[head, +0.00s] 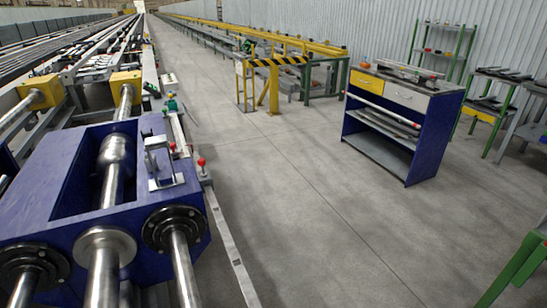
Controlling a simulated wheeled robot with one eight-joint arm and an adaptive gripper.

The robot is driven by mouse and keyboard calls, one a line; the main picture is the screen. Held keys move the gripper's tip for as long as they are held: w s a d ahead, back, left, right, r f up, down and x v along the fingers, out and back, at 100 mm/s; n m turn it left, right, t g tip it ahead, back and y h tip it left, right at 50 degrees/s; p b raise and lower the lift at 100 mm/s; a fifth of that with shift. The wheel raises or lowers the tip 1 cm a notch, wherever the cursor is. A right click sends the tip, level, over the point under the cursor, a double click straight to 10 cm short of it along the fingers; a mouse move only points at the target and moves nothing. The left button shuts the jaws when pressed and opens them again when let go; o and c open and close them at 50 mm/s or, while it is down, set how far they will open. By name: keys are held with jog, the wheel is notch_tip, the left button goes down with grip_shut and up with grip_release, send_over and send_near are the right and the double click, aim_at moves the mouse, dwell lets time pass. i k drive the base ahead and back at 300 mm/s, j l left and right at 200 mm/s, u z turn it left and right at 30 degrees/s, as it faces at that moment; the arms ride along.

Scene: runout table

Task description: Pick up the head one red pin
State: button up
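No gripper of mine shows in the head view. A small red-topped pin or knob (201,162) stands upright on the narrow rail at the right side of the blue machine. A second small red knob (172,146) sits just behind it, near the grey metal bracket. Both are small in view, and I cannot tell which one is the pin named in the task. The blue machine (75,165) with thick steel rods fills the lower left.
A blue workbench (430,150) with drawers and shelves stands to the right. A yellow-black barrier (280,61) and a long yellow rail stand behind. A green-legged stand (515,270) is at the lower right edge. The grey floor (300,190) between is clear.

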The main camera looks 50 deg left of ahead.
aim_at(201, 162)
jog(key=i+u, duration=0.3)
jog(key=i, duration=0.2)
jog(key=i+l+u, duration=0.15)
jog(key=i+u, duration=0.15)
jog(key=i, duration=0.2)
jog(key=i+l+u, duration=0.3)
jog(key=i, duration=0.15)
jog(key=i+j+u, duration=0.25)
jog(key=u, duration=0.2)
jog(key=i+j+u, duration=0.1)
jog(key=i+u, duration=0.2)
jog(key=u, duration=0.15)
jog(key=i+u, duration=0.3)
jog(key=u, duration=0.15)
jog(key=i+u, duration=0.3)
jog(key=u, duration=0.15)
jog(key=i+l+u, duration=0.25)
jog(key=u, duration=0.2)
jog(key=i+j+u, duration=0.1)
jog(key=i+u, duration=0.3)
jog(key=i, duration=0.05)
